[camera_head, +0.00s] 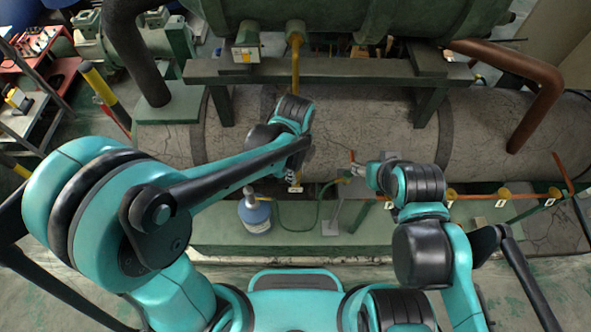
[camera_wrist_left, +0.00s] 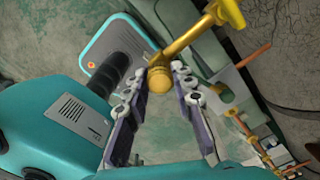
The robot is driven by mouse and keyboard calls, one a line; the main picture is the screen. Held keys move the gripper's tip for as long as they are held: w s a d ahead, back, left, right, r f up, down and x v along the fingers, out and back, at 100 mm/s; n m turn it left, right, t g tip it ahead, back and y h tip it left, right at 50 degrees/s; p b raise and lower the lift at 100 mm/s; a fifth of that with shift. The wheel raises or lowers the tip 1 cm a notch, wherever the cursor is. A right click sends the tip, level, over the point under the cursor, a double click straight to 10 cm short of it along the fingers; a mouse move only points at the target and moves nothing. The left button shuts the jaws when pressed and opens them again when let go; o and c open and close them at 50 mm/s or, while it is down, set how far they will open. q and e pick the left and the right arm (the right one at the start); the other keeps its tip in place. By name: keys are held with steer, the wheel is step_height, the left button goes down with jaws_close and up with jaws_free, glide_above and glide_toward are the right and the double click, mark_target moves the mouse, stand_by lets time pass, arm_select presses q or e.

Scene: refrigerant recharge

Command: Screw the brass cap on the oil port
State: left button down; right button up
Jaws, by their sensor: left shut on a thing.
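The brass cap (camera_wrist_left: 159,79) is a round golden piece between the fingertips of my left gripper (camera_wrist_left: 161,84) in the left wrist view. The gripper is shut on it. The cap lies against the lower end of a yellow pipe fitting (camera_wrist_left: 190,38), which looks like the oil port; I cannot tell how far it is threaded on. In the head view my left gripper (camera_head: 296,180) is low at the front of the large grey cylinder, mostly hidden by its own arm. My right gripper (camera_head: 358,168) is small, right of it, and its fingers are unclear.
A blue and white container (camera_head: 254,213) stands on the green ledge (camera_head: 200,235) below my left arm. A row of yellow fittings with white tags (camera_head: 501,203) runs along a pipe at the right. The large grey cylinder (camera_head: 350,115) fills the space behind.

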arm_select(q)
steer(key=shift+f, duration=0.1)
steer(key=m, duration=0.3)
steer(key=shift+m, duration=0.3)
steer(key=shift+m+b, duration=0.45)
steer(key=shift+m, duration=0.75)
steer(key=c, duration=1.2)
jaws_free()
